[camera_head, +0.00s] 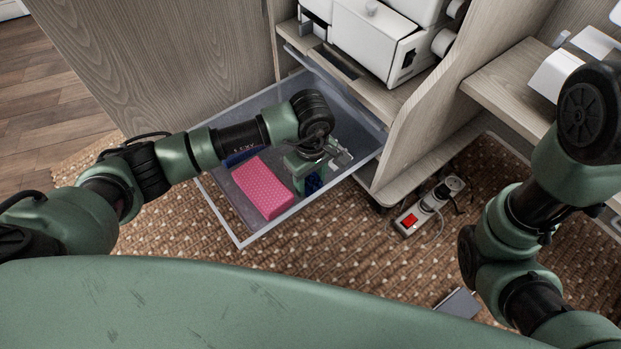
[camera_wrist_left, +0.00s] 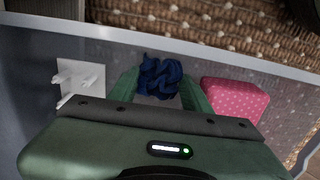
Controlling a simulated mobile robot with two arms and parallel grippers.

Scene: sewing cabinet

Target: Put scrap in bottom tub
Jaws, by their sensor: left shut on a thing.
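The scrap (camera_wrist_left: 160,76) is a crumpled dark blue cloth. It sits between the two green fingers of my left gripper (camera_wrist_left: 163,92), which is shut on it. In the head view the left gripper (camera_head: 311,176) is inside the pulled-out bottom tub (camera_head: 240,238), a translucent tub with a pale rim. The scrap shows there as a small dark blue patch (camera_head: 313,184) below the gripper. I cannot tell whether it touches the tub floor. My right arm is at the right edge of the head view; its gripper is out of view.
A pink dotted block (camera_head: 262,187) lies in the tub, left of the gripper. A dark blue item (camera_head: 241,155) lies behind it, and a white pronged piece (camera_wrist_left: 80,79) lies on the other side. A power strip (camera_head: 430,206) is on the woven rug right of the tub.

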